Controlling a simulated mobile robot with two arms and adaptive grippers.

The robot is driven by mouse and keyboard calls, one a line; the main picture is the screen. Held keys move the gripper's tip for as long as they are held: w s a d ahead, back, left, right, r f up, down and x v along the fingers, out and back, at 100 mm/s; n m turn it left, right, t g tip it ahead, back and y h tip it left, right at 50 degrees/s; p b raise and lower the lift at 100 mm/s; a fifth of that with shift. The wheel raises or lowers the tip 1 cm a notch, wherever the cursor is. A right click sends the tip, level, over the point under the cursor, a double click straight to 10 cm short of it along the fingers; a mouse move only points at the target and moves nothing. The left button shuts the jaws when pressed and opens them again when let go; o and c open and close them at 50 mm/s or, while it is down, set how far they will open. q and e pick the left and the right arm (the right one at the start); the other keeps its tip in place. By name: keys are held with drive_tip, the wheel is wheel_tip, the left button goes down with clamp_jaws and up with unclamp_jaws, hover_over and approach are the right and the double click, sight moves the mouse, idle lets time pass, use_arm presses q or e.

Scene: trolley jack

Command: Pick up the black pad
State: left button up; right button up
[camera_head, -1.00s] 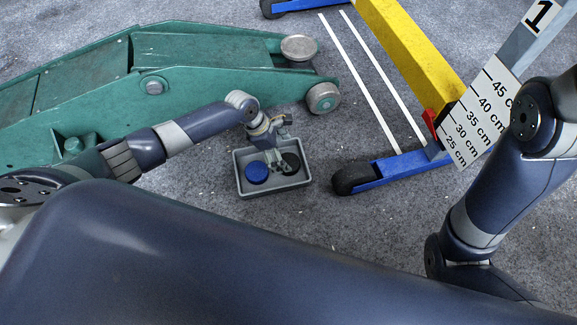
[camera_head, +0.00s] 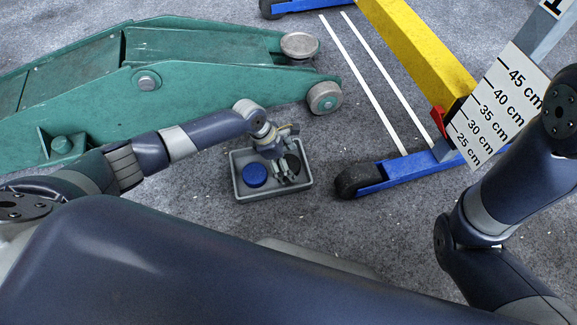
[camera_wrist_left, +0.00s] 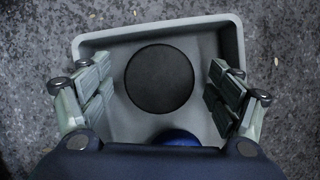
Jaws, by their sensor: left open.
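The round black pad (camera_wrist_left: 159,79) lies in the grey tray (camera_wrist_left: 118,137) on the floor. In the left wrist view it sits between the two fingers of my left gripper (camera_wrist_left: 158,94), which is open, with gaps on both sides. In the head view the pad (camera_head: 294,160) is partly hidden behind my left gripper (camera_head: 285,179), which is over the right part of the tray (camera_head: 240,190). The wrist view does not show the height of the fingers above the pad clearly. My right gripper is out of view.
A blue disc (camera_head: 255,175) lies in the tray left of the pad. A green trolley jack (camera_head: 215,85) stands behind the tray. A blue and yellow stand with a wheel (camera_head: 358,181) is to the right. Bare floor (camera_head: 330,230) lies in front.

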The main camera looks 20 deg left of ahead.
use_arm(q)
drive_tip(key=c, duration=1.3)
drive_tip(key=shift+r, duration=0.15)
